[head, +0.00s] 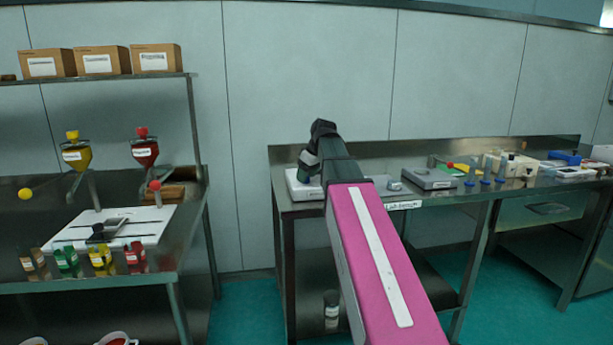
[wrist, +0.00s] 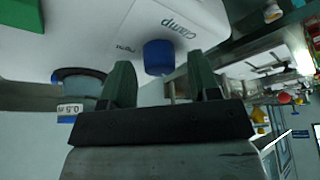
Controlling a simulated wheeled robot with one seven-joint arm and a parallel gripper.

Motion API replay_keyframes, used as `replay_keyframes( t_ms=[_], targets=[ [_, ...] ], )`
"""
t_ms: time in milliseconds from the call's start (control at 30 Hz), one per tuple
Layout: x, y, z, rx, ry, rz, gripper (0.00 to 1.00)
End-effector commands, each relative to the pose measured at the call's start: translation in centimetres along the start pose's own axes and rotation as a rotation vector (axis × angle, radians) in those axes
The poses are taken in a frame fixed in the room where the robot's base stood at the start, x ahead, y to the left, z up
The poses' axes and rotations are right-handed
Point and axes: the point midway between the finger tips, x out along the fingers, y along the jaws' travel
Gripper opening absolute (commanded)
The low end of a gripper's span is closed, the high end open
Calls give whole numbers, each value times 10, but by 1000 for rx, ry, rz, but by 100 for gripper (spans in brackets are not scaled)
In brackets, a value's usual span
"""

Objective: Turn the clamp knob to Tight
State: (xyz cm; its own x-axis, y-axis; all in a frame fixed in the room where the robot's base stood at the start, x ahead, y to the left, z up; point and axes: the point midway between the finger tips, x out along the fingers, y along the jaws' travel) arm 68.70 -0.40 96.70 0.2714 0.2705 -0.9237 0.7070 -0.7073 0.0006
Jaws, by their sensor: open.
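The clamp knob (wrist: 159,56) is blue and sits on a white machine body (wrist: 110,22) in the wrist view, beside the printed word "Clamp"; a smaller word near it is too small to read surely. My gripper (wrist: 161,68) is open, with one dark green finger on each side of the knob in the picture. I cannot tell whether either finger touches it. In the head view the white machine (head: 299,184) stands at the left end of the right bench, and my arm hides much of it and the knob.
A round sieve part (wrist: 80,82) with a "0.5" label is close beside my left finger in the wrist view. A grey scale (head: 429,179) and small blue-topped items stand farther right on the bench. A separate left table holds funnels and coloured bottles (head: 100,258).

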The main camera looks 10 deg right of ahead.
Motion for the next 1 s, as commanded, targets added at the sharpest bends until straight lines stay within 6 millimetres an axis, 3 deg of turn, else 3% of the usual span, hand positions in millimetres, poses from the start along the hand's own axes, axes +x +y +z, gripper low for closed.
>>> replay_keyframes(
  t_ms=[333,367,500,1000],
  targets=[
    [4,0,0,0,0,0,56],
    [4,0,0,0,0,0,53],
    [4,0,0,0,0,0,9],
    [4,-1,0,92,0,38,9]
  ],
)
